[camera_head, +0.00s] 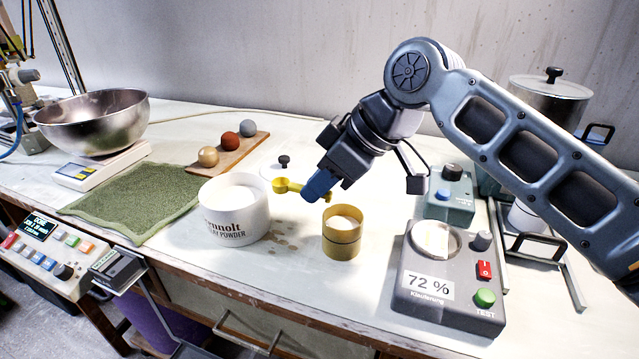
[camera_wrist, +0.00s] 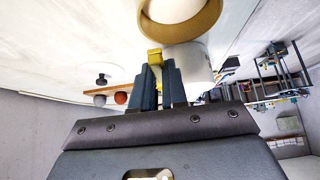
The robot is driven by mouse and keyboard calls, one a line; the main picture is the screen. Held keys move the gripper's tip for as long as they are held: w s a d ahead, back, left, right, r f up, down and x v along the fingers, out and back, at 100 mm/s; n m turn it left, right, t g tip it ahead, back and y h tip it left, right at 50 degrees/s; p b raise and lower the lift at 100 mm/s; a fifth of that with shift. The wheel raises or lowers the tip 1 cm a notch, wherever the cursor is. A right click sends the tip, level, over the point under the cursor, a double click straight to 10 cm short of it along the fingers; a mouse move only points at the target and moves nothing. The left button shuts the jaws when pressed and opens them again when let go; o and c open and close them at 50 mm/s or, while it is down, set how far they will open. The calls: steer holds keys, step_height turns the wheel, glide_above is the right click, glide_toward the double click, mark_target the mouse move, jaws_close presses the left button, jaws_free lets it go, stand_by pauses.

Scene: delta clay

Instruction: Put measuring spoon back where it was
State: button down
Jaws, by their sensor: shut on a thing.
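The yellow measuring spoon (camera_head: 287,186) is held in my gripper (camera_head: 318,195), above the table between the white powder tub and the yellow cup. Its bowl end points left, toward the tub. In the wrist view my gripper (camera_wrist: 163,88) has its two blue fingers close together, with a piece of the yellow spoon (camera_wrist: 155,57) between their tips. The white tub (camera_head: 235,226), labelled as powder, stands left of the gripper. The yellow cup (camera_head: 342,240) with white content stands just below and right of it; its rim also shows in the wrist view (camera_wrist: 212,15).
A grey testing device (camera_head: 450,305) reading 72 % stands at right, with a teal box (camera_head: 449,196) behind it. A wooden board (camera_head: 229,152) with three balls lies behind the tub. A green towel (camera_head: 135,200) and a steel bowl (camera_head: 92,120) on a scale are at left.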

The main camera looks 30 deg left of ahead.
steer(key=shift+f, duration=0.25)
steer(key=shift+f, duration=0.6)
steer(key=c, duration=1.2)
jaws_free()
steer(key=shift+o, duration=0.2)
steer(key=shift+r, duration=0.55)
steer(key=v, duration=1.2)
steer(key=shift+r, duration=0.1)
